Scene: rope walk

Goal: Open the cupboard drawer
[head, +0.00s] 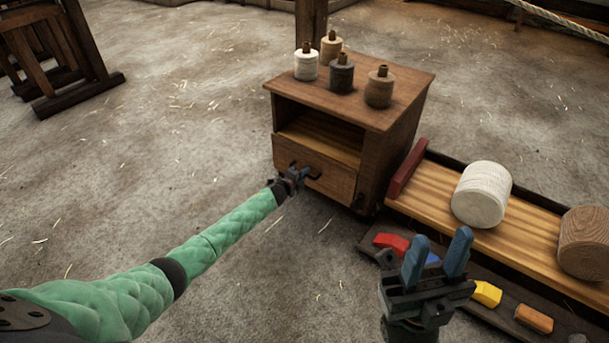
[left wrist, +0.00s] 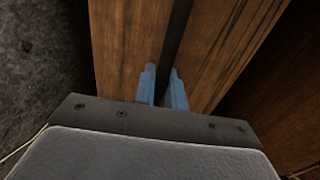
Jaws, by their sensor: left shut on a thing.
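The wooden cupboard (head: 395,150) stands in the middle of the head view, with an open shelf above its drawer (head: 338,184). The drawer front looks about flush with the cupboard; a small gap cannot be told. My left gripper (head: 295,176) is at the drawer front, shut on the dark handle (head: 314,177), which it partly hides. In the left wrist view the blue fingers (left wrist: 163,88) stand close against the brown wood, with a dark strip between them. My right gripper (head: 438,255) is open and empty, in front of the low bench on the right.
Several thread spools (head: 341,75) stand on the cupboard top. A long wooden bench (head: 432,185) with a white roll (head: 482,194) and a brown roll (head: 588,243) adjoins on the right. Coloured blocks (head: 487,293) lie before it. The floor (head: 200,150) left of the cupboard is clear.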

